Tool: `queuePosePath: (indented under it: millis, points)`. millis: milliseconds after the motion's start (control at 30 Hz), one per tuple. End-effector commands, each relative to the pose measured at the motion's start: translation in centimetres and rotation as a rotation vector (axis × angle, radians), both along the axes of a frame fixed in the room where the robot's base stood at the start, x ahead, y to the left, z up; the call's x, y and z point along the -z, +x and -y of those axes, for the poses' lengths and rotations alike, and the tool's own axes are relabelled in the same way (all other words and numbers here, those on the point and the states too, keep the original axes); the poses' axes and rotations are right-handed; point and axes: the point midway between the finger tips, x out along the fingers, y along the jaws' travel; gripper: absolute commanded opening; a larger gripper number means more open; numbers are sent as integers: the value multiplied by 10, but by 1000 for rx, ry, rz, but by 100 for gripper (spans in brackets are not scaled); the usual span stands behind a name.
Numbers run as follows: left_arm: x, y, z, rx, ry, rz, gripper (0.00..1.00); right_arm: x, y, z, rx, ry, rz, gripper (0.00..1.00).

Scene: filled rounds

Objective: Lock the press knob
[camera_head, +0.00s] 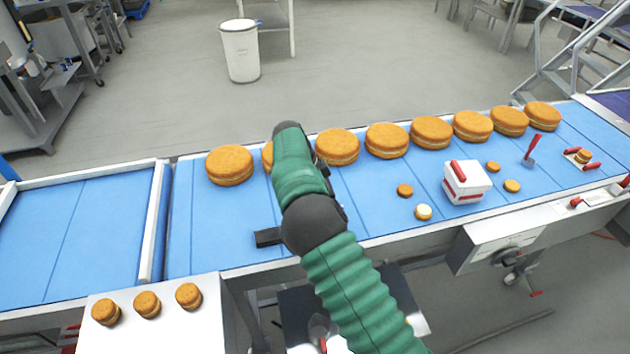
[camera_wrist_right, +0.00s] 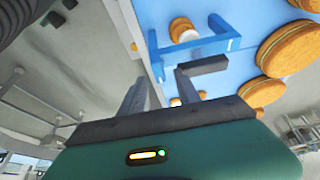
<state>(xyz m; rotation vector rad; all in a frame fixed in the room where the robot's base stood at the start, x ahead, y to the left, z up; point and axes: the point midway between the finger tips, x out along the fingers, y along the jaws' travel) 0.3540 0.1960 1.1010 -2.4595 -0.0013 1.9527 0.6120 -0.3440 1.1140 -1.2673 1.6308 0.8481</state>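No part is plainly marked as the press knob. A white box (camera_head: 464,184) with red trim stands on the blue conveyor at the right, with a red handle (camera_head: 458,171) on top. Further right, a small grey lever (camera_head: 531,152) with a red tip leans on the belt. A red knob (camera_head: 576,202) sits on the conveyor's front rail. My right arm reaches over the belt, well left of these. Its gripper (camera_wrist_right: 175,80) is open and empty in the wrist view. My left gripper is not in view.
A row of large round cakes (camera_head: 387,140) lines the belt's far edge. Small rounds (camera_head: 404,190) lie near the box. A small plate with red handles (camera_head: 582,158) stands at far right. Three rounds (camera_head: 147,304) sit on a white table (camera_head: 185,330). The left belt (camera_head: 70,225) is bare.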

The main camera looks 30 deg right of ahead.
Motion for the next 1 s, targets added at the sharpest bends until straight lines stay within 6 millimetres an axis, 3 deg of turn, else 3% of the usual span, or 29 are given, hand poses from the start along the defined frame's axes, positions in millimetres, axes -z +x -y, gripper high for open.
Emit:
queuePosePath:
  millis: [133,400,567,1000]
  points:
    - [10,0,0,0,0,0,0,-41,6,-17,-2,0,7,40]
    - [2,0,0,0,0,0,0,-104,12,-41,0,-1,2,40]
    - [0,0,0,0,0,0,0,-113,12,-46,1,0,-1,40]
    - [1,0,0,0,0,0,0,-113,12,-46,-1,2,-1,40]
